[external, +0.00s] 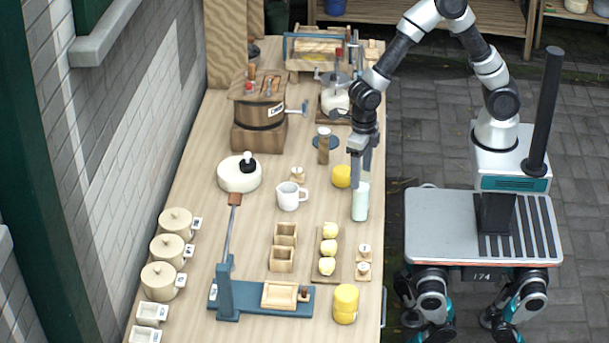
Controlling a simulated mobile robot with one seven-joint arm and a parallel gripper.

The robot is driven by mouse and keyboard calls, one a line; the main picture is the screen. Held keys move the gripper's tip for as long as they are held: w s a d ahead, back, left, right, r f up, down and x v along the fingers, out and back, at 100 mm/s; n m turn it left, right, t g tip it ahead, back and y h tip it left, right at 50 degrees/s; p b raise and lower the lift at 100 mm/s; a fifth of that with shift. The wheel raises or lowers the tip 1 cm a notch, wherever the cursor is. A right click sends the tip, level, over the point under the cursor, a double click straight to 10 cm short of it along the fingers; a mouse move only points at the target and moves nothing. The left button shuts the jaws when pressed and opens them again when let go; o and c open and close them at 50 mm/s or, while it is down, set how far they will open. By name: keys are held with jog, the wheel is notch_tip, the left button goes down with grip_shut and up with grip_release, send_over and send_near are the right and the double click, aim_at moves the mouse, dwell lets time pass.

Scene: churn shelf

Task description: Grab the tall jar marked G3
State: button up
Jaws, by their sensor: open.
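A tall, pale green jar (360,205) stands upright near the right edge of the wooden table. No G3 mark can be read on it at this size. My gripper (361,176) points down at the jar's top, with its fingers open. The fingers overlap the jar's upper end in this view; I cannot tell whether they touch it. Three squat lidded pots (163,281) with small tags stand along the left edge, their marks too small to read.
A brown cylinder (323,148) stands behind. A blue-based press (229,294) is in front. Right of the table is paved floor.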

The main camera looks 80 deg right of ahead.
aim_at(361, 190)
jog(key=f, duration=0.5)
jog(key=shift+s+a+f, duration=0.25)
jog(key=shift+a+f, duration=0.05)
jog(key=shift+f, duration=0.6)
jog(key=shift+w+r, duration=0.1)
jog(key=c, duration=1.4)
